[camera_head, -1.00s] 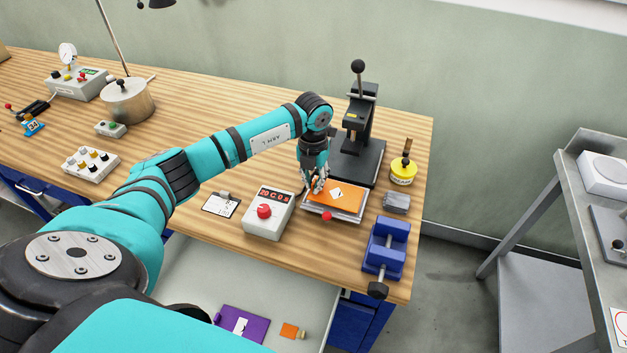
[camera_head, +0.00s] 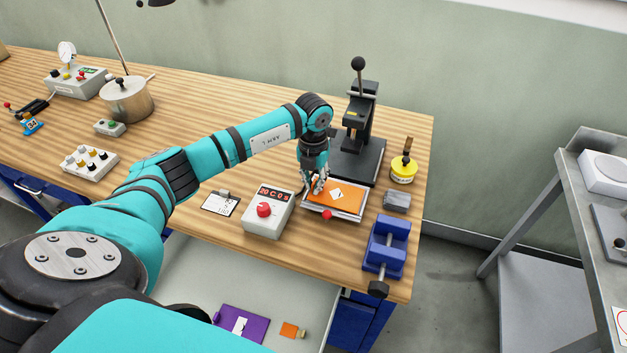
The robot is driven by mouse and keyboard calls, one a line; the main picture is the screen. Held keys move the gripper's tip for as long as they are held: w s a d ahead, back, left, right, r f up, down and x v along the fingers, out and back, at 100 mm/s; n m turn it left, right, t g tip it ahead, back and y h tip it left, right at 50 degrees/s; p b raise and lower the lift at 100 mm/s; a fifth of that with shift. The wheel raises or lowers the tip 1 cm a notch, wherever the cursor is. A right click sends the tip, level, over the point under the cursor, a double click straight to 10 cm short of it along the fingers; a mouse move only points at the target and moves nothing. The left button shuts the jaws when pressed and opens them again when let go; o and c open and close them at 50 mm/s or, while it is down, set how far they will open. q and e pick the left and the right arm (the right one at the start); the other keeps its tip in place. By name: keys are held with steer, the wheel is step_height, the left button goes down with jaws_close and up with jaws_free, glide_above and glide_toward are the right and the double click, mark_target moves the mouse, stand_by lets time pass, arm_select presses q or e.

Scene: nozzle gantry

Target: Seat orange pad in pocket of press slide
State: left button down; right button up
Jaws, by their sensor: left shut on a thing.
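The orange pad (camera_head: 345,200) lies flat, with a white diamond mark on its top. It is over the silver press slide (camera_head: 345,217), whose rim shows along the front and right of the pad. The pad looks down within the rim, but I cannot tell if it is fully seated. My left gripper (camera_head: 316,188) is shut on the pad at its left side, and its fingers hide that edge. The slide has a red knob (camera_head: 327,215) in front and sits before the black press (camera_head: 358,140). My right gripper is not in view.
A grey control box (camera_head: 268,222) with a red dial stands close left of the slide. A blue vise (camera_head: 386,248), a grey block (camera_head: 397,201) and a yellow pot (camera_head: 403,172) stand to the right. An open drawer (camera_head: 200,275) is below the bench front.

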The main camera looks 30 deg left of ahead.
arm_select(q)
steer(key=shift+f, duration=0.3)
stand_by(0.4)
steer(key=c, duration=1.3)
jaws_free()
steer(key=shift+c, duration=0.2)
steer(key=shift+r+p, duration=2.2)
steer(key=shift+r, duration=1.35)
steer(key=shift+f, duration=0.1)
